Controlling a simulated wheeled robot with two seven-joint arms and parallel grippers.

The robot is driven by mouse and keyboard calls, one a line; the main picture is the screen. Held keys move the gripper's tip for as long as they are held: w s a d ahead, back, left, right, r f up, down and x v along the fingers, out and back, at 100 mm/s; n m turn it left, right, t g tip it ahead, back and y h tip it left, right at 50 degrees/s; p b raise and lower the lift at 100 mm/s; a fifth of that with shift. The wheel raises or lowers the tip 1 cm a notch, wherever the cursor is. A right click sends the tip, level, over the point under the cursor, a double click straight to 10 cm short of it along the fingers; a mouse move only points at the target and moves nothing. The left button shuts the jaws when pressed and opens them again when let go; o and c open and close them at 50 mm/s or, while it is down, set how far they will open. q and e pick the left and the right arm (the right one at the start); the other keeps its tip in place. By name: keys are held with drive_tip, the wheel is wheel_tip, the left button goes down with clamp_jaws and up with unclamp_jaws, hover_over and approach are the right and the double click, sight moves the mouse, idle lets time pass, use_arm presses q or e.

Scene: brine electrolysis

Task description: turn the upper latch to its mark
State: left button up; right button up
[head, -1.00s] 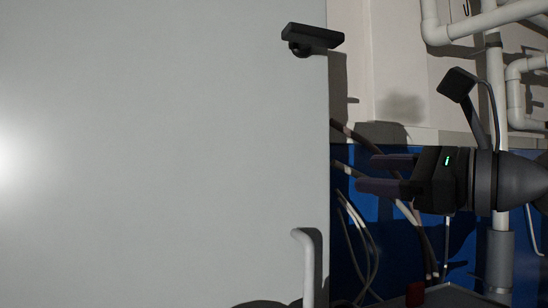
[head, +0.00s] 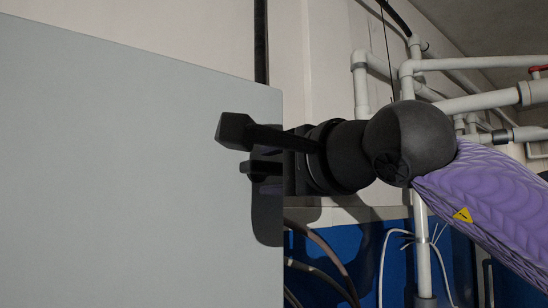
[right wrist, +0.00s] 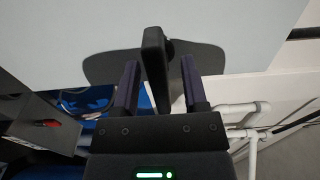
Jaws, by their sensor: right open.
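The upper latch (right wrist: 154,55) is a black bar on the pale grey panel (head: 130,180), near its edge. In the right wrist view the bar stands between the two fingers of my right gripper (right wrist: 160,78). The fingers are open, one on each side of the bar, with the bar nearer the left finger. I cannot tell whether they touch it. The latch's mark cannot be made out. My left gripper is not in view.
White pipes (head: 455,65) run along the wall on the right. Dark cables (head: 320,255) hang in front of a blue panel (head: 350,245) below my right arm. The face of the grey panel left of the latch is clear.

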clamp_jaws()
idle(0.4)
drive_tip(key=m+b, duration=0.2)
drive_tip(key=m, duration=0.1)
drive_tip(key=shift+f+m, duration=0.15)
drive_tip(key=shift+m, duration=0.25)
drive_tip(key=m+b, duration=0.2)
drive_tip(key=m, duration=0.2)
drive_tip(key=shift+a+m, duration=0.1)
drive_tip(key=shift+m, duration=0.2)
drive_tip(key=m+b, duration=0.2)
drive_tip(key=m, duration=0.3)
drive_tip(key=shift+m+b, duration=0.45)
drive_tip(key=shift+m, duration=1.95)
